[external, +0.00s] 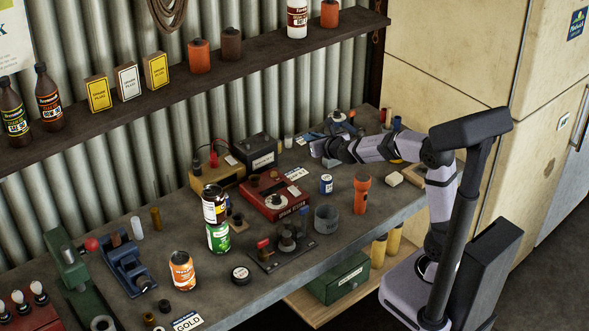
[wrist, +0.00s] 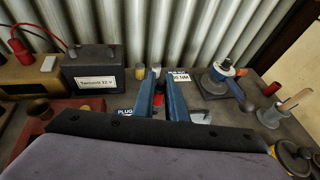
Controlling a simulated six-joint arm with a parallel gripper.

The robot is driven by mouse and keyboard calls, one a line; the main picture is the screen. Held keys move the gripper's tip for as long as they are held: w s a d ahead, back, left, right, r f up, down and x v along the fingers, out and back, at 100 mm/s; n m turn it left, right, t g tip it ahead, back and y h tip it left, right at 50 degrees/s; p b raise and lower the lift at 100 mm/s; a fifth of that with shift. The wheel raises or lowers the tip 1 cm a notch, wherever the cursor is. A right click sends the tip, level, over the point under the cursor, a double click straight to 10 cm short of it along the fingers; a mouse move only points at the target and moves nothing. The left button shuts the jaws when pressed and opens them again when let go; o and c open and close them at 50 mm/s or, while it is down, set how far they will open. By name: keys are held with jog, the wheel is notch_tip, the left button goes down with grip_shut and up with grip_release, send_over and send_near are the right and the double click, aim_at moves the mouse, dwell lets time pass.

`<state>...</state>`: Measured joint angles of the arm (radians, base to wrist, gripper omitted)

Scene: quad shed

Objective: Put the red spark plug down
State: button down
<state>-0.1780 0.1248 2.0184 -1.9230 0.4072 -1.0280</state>
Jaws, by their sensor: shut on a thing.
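My gripper (wrist: 160,88) reaches over the back of the bench, its two blue fingers shut on a small dark red piece, the red spark plug (wrist: 158,100). The fingers hide most of the plug, and I cannot tell whether its lower end touches the bench. In the external view my gripper (external: 322,148) is near the wall, right of the black battery, and the plug cannot be made out there. A card reading PLUG (wrist: 125,113) lies partly hidden just left of the fingers.
The black battery (wrist: 90,75) stands left, with small white (wrist: 132,64) and yellow (wrist: 115,72) cylinders beside it. The corrugated wall (wrist: 140,25) is close behind.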

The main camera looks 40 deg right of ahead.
notch_tip(320, 180, down, 4)
jog(key=shift+f+b, duration=0.1)
jog(key=shift+b, duration=0.5)
jog(key=shift+f, duration=0.1)
jog(key=shift+f+b, duration=0.6)
jog(key=shift+f, duration=1.15)
jog(key=shift+f, duration=0.2)
jog(key=c, duration=1.8)
grip_release()
jog(key=shift+o, duration=0.2)
jog(key=shift+r, duration=0.2)
